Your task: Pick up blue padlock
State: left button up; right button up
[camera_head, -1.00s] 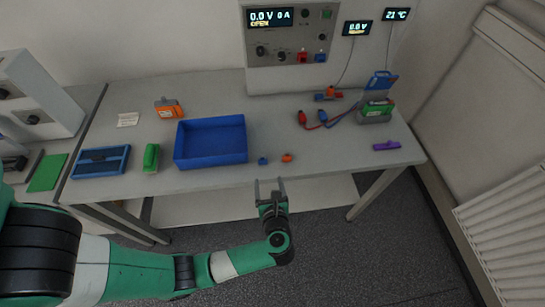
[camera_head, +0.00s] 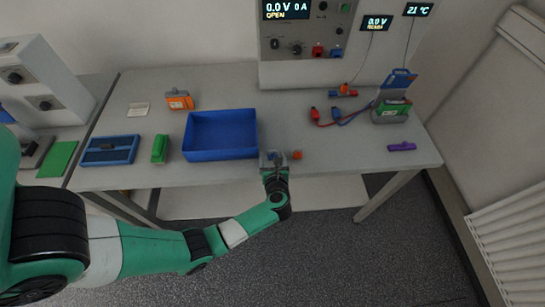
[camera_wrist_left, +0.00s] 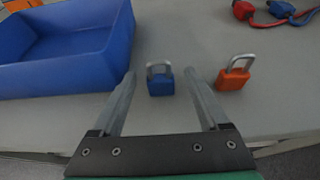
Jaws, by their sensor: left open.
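The blue padlock (camera_wrist_left: 160,82) stands on the table near its front edge, with its grey shackle up. In the left wrist view it sits between the tips of my open left gripper (camera_wrist_left: 162,88), and no contact shows. In the head view my left gripper (camera_head: 273,158) reaches in over the front edge and partly hides the blue padlock (camera_head: 279,156). An orange padlock (camera_wrist_left: 234,74) stands just right of the right finger; it also shows in the head view (camera_head: 297,155). My right gripper is not in view.
A blue bin (camera_head: 220,154) stands close on the left of the padlocks. Red and blue clip leads (camera_head: 337,117) lie further back, and a purple object (camera_head: 402,147) lies at the right. The tabletop (camera_head: 345,152) is free between the orange padlock and the purple object.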

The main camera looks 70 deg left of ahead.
pick_arm(q)
jog(key=shift+w+a+f, duration=0.15)
jog(key=shift+a, duration=0.15)
grip_shut()
dwell(0.4)
jog(key=shift+r, duration=0.4)
jog(key=r+p, duration=0.1)
jog(key=r, duration=0.1)
jog(key=r+p, duration=0.1)
jog(key=r, duration=0.1)
jog(key=shift+s+d+p, duration=0.2)
jog(key=shift+s+p, duration=0.15)
jog(key=shift+s, duration=0.05)
jog(key=s+d+r+p, duration=0.4)
jog(key=s+r, duration=0.4)
jog(key=s, duration=0.4)
jog(key=shift+d, duration=0.6)
